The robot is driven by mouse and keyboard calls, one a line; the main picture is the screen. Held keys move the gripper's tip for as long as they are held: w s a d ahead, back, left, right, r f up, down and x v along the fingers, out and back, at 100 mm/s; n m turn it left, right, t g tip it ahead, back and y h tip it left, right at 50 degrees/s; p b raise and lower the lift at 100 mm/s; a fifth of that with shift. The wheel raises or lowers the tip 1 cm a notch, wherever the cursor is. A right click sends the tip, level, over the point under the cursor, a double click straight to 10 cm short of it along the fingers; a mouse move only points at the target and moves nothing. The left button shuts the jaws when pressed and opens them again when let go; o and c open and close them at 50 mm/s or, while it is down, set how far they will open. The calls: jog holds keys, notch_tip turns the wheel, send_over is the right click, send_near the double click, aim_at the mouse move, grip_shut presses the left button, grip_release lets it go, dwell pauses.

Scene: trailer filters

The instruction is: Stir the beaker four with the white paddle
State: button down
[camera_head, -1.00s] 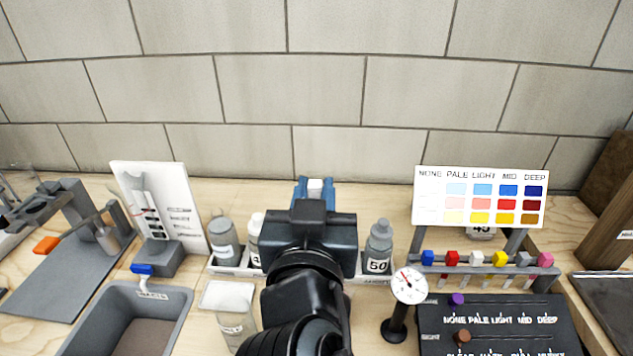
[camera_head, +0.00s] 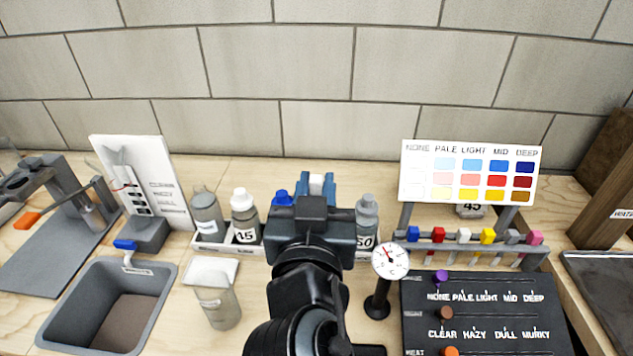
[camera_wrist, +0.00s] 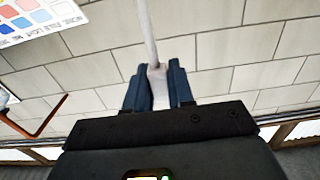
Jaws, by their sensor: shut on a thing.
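My gripper (camera_head: 316,183) is shut on a small white block between its blue fingers, above the back of the bench. In the wrist view the fingers (camera_wrist: 158,88) grip this white block (camera_wrist: 158,80), and a pale rod (camera_wrist: 148,28) runs out from it; it looks like a white-handled paddle, but its far end is out of view. A rack (camera_head: 470,250) at right holds several coloured-handled paddles, including another white-topped one (camera_head: 463,236). A translucent beaker (camera_head: 218,303) stands left of my arm; no number four is readable. My arm hides the bench's middle.
Labelled bottles (camera_head: 245,215) stand in a white tray behind the arm. A dial gauge (camera_head: 390,262) stands close to the arm's right. A grey basin (camera_head: 105,310) is at left, a colour chart (camera_head: 470,173) behind the rack, a black panel (camera_head: 485,315) at front right.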

jog(key=shift+f+b, duration=5)
jog(key=shift+f, duration=0.05)
jog(key=shift+a, duration=0.15)
jog(key=shift+a+f+b, duration=0.15)
jog(key=shift+b, duration=0.4)
jog(key=b, duration=0.4)
jog(key=shift+d, duration=0.3)
jog(key=shift+a, duration=0.1)
